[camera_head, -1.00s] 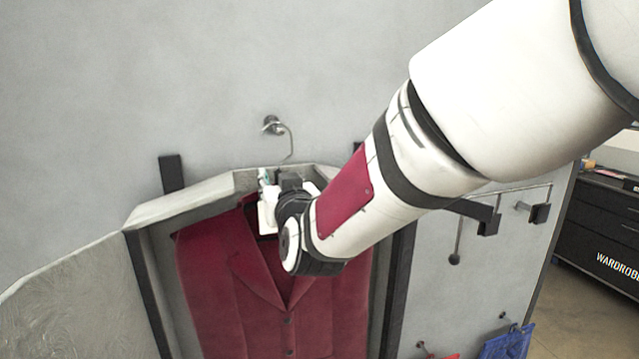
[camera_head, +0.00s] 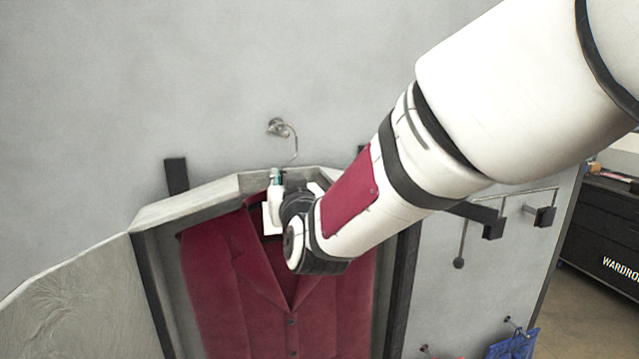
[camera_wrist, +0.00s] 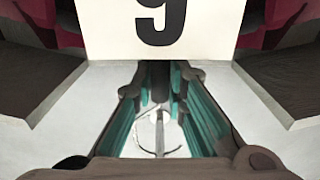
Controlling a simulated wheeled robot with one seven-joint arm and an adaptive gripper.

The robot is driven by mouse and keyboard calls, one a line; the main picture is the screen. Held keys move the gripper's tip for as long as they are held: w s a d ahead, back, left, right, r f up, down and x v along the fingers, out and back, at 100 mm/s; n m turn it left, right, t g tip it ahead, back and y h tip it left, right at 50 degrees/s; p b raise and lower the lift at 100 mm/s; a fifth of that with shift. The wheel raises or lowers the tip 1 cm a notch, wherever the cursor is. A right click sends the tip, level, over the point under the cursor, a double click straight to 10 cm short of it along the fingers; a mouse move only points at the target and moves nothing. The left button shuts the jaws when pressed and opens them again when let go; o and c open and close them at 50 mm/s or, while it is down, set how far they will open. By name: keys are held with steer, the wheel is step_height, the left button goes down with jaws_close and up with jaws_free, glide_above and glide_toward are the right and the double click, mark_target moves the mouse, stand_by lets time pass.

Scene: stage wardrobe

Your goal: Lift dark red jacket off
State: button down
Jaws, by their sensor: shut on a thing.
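The dark red jacket (camera_head: 225,275) hangs upright, front toward me, its lower part cut off by the picture edge. My gripper (camera_head: 276,180) is at its collar, just below the curved metal wall hook (camera_head: 280,128). My wrist covers part of the jacket's right shoulder and collar. A white card with a black 9 (camera_wrist: 110,18) is above the fingers, with dark red cloth behind. Whether the hanger touches the wall hook is hidden.
A grey frame (camera_head: 185,212) with dark sides surrounds the jacket closely. To the right are a black wall bracket (camera_head: 494,226), a blue item (camera_head: 512,345) on a lower hook and a dark drawer cabinet (camera_head: 605,225). The wall above is bare.

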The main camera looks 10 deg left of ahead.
steer(key=shift+r, duration=0.5)
steer(key=shift+s, duration=0.1)
steer(key=p+v, duration=0.3)
steer(key=v, duration=0.5)
steer(key=shift+s+d, duration=0.2)
steer(key=shift+s, duration=0.15)
stand_by(0.8)
steer(key=shift+s, duration=0.1)
stand_by(0.4)
steer(key=p+v, duration=0.2)
steer(key=v, duration=0.5)
steer(key=shift+s+d, duration=0.25)
steer(key=shift+s, duration=0.1)
